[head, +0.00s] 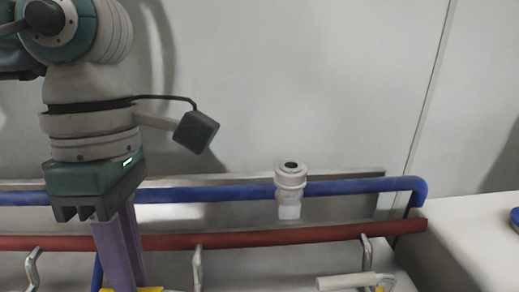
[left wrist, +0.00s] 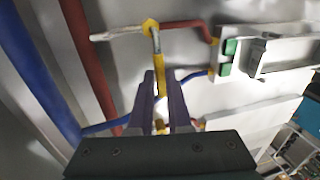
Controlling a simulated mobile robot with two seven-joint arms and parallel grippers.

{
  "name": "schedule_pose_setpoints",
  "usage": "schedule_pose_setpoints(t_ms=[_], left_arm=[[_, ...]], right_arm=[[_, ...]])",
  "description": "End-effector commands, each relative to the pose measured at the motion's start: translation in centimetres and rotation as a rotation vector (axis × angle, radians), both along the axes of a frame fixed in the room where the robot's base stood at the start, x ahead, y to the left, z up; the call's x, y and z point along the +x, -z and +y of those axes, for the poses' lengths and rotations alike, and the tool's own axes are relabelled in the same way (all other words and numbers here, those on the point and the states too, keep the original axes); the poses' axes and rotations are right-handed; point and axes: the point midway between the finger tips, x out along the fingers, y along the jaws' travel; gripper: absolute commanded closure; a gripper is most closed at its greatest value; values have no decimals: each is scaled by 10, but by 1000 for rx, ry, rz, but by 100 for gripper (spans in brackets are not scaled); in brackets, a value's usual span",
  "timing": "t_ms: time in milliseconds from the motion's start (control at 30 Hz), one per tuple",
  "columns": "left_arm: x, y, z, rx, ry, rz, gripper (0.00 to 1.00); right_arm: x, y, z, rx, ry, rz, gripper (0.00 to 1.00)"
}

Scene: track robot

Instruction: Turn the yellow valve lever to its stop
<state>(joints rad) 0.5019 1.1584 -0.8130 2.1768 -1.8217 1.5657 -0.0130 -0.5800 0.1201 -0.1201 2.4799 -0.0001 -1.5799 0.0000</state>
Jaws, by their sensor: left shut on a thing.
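The yellow valve lever (left wrist: 160,72) is in the left wrist view, hanging from a yellow fitting (left wrist: 150,27) on the pipework. Its upper part is metallic and its lower part yellow. My left gripper (left wrist: 161,88) has its purple fingers on either side of the yellow part and is shut on it. In the head view my left gripper (head: 120,248) points down at the lower left, in front of the blue and red pipes. There only scraps of yellow show beside the fingers at the bottom edge, and the fingertips are out of frame. My right gripper is not in view.
A blue pipe (head: 235,193) and a red pipe (head: 260,238) run across the wall. A white fitting (head: 290,185) stands on the blue pipe. A white handle (head: 345,282) lies at the bottom. A white surface (head: 475,235) is at right. A grey-and-green unit (left wrist: 232,50) sits beside the lever.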

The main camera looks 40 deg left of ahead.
Motion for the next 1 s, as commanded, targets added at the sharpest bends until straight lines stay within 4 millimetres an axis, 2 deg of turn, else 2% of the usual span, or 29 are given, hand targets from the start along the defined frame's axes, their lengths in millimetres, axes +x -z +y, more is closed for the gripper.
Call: schedule_pose_setpoints(t_ms=[33, 300, 600, 767, 1000], left_arm=[[0, 1, 0, 2, -2, -1, 83], [0, 1, 0, 1, -1, -1, 53], [1, -3, 0, 1, -1, -2, 53], [5, -27, 4, 2, -1, -6, 53], [12, -74, 10, 1, -3, -5, 53]], right_arm=[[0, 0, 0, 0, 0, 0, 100], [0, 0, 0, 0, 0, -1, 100], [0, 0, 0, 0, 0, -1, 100], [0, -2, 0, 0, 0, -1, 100], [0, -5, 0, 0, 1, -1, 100]])
